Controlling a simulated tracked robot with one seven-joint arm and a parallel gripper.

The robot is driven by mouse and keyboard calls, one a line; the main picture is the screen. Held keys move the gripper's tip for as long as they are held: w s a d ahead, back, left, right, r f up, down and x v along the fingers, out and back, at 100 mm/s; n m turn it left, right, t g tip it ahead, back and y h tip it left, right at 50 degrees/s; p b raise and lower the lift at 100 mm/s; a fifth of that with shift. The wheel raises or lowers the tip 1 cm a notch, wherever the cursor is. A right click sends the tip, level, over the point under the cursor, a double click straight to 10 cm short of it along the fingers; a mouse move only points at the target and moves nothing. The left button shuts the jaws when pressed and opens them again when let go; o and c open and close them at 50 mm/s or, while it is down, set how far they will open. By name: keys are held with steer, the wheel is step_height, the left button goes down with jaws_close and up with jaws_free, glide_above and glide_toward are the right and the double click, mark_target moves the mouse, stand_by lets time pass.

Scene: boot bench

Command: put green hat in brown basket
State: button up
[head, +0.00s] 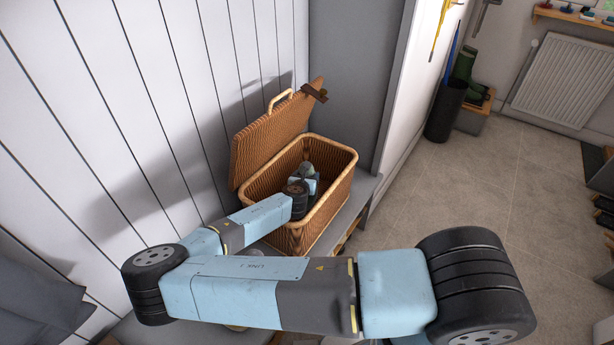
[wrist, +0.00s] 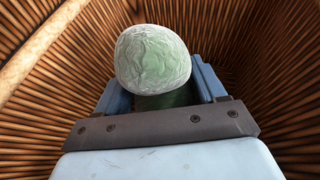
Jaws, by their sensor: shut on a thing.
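The brown wicker basket (head: 342,180) stands on the bench with its lid (head: 265,138) raised against the wall. The green hat (wrist: 153,58), pale and rounded, shows in the wrist view between the two blue fingers. It also shows small in the head view (head: 307,168), inside the basket opening. My gripper (wrist: 163,92) is shut on the green hat and is down inside the basket, with wicker walls on both sides. The underside of the hat is hidden by the gripper, and I cannot tell whether it touches the basket floor.
A white panelled wall (head: 130,110) is to the left and a grey end panel (head: 357,85) stands behind the basket. A dark bin (head: 444,112), green boots (head: 462,80) and a radiator (head: 566,80) are farther right. The tiled floor (head: 440,190) between is clear.

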steer(key=shift+f, duration=0.2)
steer(key=o, duration=1.4)
steer(key=shift+r, duration=0.55)
steer(key=v, duration=1.2)
